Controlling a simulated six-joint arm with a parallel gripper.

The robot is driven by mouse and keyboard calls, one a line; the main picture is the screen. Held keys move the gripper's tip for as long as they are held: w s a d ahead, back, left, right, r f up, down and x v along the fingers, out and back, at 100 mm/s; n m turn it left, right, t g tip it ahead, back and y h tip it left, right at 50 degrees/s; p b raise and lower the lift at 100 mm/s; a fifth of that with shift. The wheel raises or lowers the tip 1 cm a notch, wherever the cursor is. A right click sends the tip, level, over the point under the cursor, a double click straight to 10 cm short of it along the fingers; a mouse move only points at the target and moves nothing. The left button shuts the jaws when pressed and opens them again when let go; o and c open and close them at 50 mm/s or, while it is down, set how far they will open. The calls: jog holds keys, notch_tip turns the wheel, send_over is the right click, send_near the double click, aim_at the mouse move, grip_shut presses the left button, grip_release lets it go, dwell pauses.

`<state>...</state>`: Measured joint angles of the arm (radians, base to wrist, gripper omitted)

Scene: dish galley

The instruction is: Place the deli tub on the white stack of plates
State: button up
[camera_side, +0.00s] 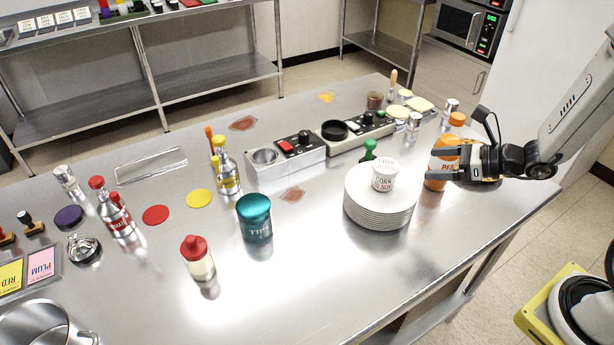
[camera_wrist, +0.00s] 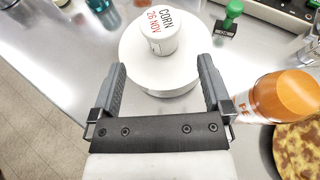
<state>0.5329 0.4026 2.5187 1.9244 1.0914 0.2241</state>
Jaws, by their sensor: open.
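The white deli tub (camera_side: 384,175), marked "CORN" and "NOV", stands upright on top of the white stack of plates (camera_side: 380,215) at the right of the table. In the wrist view the tub (camera_wrist: 156,34) sits on the plates (camera_wrist: 185,75), toward the far side of the top plate. My gripper (camera_side: 440,160) is open and empty, to the right of the stack. In the wrist view its two fingers (camera_wrist: 160,78) are spread, with the tub ahead of them and nothing between them touching it.
An orange-capped bottle (camera_side: 437,165) stands close to my gripper, right of the stack; it also shows in the wrist view (camera_wrist: 275,97). A green stamp (camera_side: 369,150) stands behind the plates.

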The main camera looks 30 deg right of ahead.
jog(key=shift+s+d+r, duration=0.15)
jog(key=shift+s, duration=0.15)
dwell(0.5)
jog(key=s+a+f+n+g, duration=0.3)
jog(key=s+a+n+g, duration=0.55)
jog(key=n, duration=0.55)
jog(key=d+n+h, duration=0.1)
jog(key=n+h, duration=0.1)
jog(key=n, duration=0.3)
jog(key=w+d+r+n+h, duration=0.1)
jog(key=d+n+h, duration=0.1)
jog(key=n, duration=0.3)
jog(key=w+d+n+h, duration=0.1)
jog(key=n+h, duration=0.2)
jog(key=n, duration=0.2)
jog(key=shift+d+r, duration=0.2)
jog(key=shift+r, duration=0.15)
